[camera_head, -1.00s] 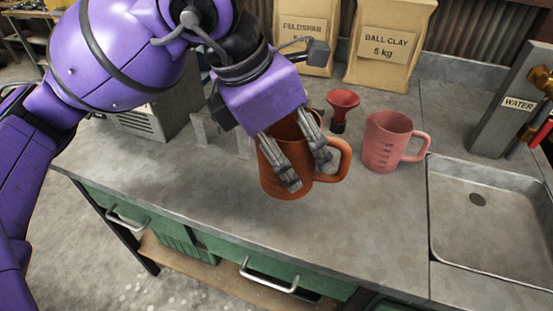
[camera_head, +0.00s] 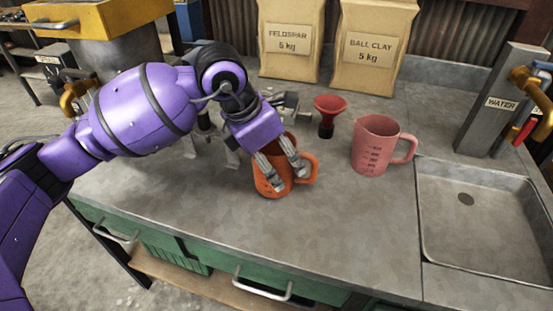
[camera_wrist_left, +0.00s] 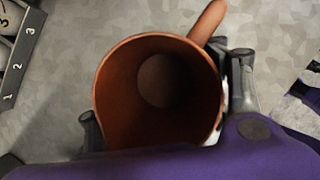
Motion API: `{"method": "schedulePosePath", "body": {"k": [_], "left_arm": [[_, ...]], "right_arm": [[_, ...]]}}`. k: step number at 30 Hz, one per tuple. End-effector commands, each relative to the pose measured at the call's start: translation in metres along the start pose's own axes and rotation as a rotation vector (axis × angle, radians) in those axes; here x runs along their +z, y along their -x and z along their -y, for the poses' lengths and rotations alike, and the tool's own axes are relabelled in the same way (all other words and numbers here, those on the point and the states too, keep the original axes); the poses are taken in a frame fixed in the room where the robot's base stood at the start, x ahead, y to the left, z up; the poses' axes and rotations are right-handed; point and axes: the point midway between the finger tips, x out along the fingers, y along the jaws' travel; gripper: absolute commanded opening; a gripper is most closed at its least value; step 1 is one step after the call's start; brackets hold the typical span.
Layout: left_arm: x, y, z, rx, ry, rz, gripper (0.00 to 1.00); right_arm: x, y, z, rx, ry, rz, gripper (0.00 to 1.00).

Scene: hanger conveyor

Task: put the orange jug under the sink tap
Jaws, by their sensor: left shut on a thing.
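The orange jug (camera_head: 268,183) is upright on or just above the grey worktop, left of centre in the head view. My left gripper (camera_head: 289,183) comes down over it and is shut on it. In the left wrist view I look into the empty jug (camera_wrist_left: 120,110), with its handle at the upper right and a finger on either side of its body. The sink (camera_head: 440,222) is at the right of the worktop. The brass tap (camera_head: 530,88) is on a grey post labelled WATER, behind the sink. My right gripper is not in view.
A pink measuring jug (camera_head: 374,150) stands between the orange jug and the sink. A red funnel-shaped thing (camera_head: 330,108) stands behind. Feldspar (camera_head: 290,45) and ball clay (camera_head: 374,52) bags stand at the back. The worktop in front of the pink jug is clear.

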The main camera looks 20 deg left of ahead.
Motion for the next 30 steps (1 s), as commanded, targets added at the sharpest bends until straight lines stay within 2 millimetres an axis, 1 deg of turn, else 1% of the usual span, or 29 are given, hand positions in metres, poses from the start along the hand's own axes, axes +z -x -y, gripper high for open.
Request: {"method": "schedulePosePath", "body": {"k": [7,11,12,16,26,30], "left_arm": [[0.0,-0.001,0.0,0.001,-0.001,0.003,0.38],[-0.002,-0.004,0.0,0.001,0.0,0.002,0.38],[-0.002,-0.004,0.0,0.001,0.0,0.002,0.7],[-0.001,-0.004,0.0,0.001,0.0,0.002,0.86],[-0.001,-0.003,0.0,0.002,0.0,0.002,0.86],[0.001,0.007,-0.001,0.004,-0.001,0.004,0.86]], "right_arm": [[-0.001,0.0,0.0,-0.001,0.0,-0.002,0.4],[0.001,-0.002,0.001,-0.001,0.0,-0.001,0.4],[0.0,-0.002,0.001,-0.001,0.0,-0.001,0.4],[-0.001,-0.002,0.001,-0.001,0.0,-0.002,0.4],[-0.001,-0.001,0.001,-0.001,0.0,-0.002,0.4],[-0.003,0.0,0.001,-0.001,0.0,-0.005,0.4]]}}
